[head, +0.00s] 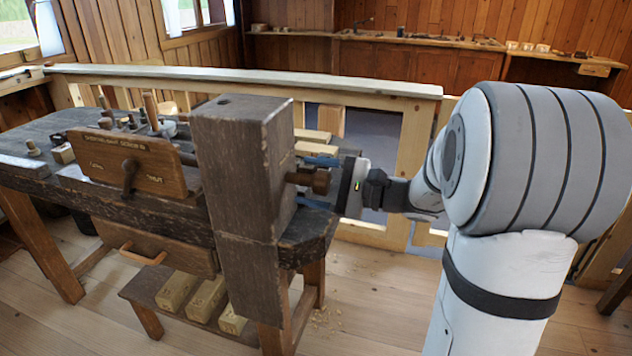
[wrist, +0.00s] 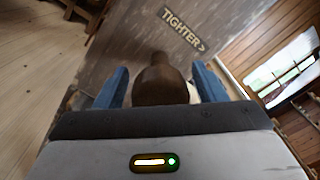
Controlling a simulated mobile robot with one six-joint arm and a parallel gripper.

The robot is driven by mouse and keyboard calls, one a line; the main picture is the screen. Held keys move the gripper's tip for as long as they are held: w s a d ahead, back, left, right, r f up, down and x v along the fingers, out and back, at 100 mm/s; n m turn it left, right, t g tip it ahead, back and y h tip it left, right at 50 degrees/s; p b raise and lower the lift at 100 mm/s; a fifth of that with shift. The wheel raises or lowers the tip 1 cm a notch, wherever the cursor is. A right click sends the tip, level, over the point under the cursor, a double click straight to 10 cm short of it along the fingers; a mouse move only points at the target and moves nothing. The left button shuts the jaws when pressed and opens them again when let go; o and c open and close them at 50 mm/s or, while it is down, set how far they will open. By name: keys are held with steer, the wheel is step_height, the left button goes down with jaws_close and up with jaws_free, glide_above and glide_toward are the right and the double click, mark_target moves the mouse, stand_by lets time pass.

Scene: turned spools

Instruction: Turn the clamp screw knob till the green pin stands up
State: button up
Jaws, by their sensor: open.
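The clamp screw knob (head: 318,180) is a dark brown turned piece on the right side of a thick upright wooden block (head: 236,150). In the wrist view the knob (wrist: 160,80) stands between the two blue fingers of my gripper (wrist: 160,72). The fingers are open, one on each side, with a gap visible at the right. In the head view my gripper (head: 313,182) reaches the knob from the right, with one finger above and one below. A label reading "TIGHTER >" (wrist: 183,27) is on the block's face. I cannot make out a green pin in either view.
A wooden plaque with a lever (head: 128,178) is on the dark workbench (head: 40,140) left of the block. Small turned pieces lie on the bench. A low shelf below holds several pale wood blocks (head: 205,298). A wooden railing (head: 250,80) runs behind.

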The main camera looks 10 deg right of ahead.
steer(key=shift+c, duration=0.2)
steer(key=c, duration=0.9)
steer(key=shift+c, duration=0.2)
steer(key=shift+r+m+p, duration=0.1)
steer(key=shift+m+p, duration=0.2)
steer(key=shift+p, duration=0.2)
